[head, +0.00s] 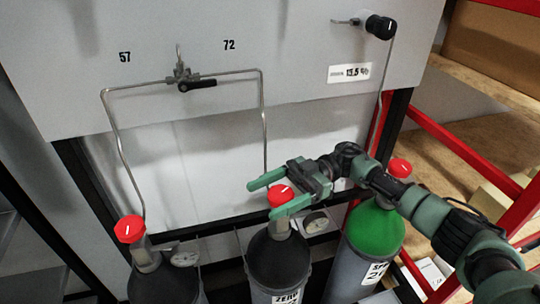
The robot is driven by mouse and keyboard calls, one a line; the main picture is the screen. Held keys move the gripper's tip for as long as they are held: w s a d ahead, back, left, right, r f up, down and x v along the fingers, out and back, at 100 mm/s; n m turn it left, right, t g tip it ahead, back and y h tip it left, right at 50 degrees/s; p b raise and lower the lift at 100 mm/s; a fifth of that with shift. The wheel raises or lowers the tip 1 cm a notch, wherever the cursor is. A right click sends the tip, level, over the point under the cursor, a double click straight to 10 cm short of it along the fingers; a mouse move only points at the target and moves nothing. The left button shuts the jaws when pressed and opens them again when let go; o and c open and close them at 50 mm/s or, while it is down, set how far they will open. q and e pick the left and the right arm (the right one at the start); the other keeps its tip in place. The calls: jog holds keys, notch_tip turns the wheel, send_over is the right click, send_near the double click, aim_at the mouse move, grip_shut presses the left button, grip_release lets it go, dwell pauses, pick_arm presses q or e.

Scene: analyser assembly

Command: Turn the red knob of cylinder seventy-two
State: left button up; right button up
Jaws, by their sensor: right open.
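The number 72 (229,44) is printed on the grey panel above a thin pipe (264,120) that runs down toward the middle cylinder (277,262), which is dark-topped. Its red knob (281,194) has a white mark on top. My right gripper (262,199) comes in from the right with its green fingers open, one on each side of this knob. I cannot tell whether the fingers touch it. The nearer finger hides part of the knob's lower side. My left gripper is not in view.
A left cylinder with a red knob (129,229) stands below the number 57 (125,57). A green-topped cylinder (375,230) with a red knob (400,167) stands at right, close to my right arm. A black valve lever (198,84) joins the pipes. A red frame (455,147) and shelves are at right.

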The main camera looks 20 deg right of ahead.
aim_at(270, 197)
notch_tip(270, 197, up, 18)
jog(key=shift+r+b, duration=0.25)
jog(key=shift+b, duration=0.05)
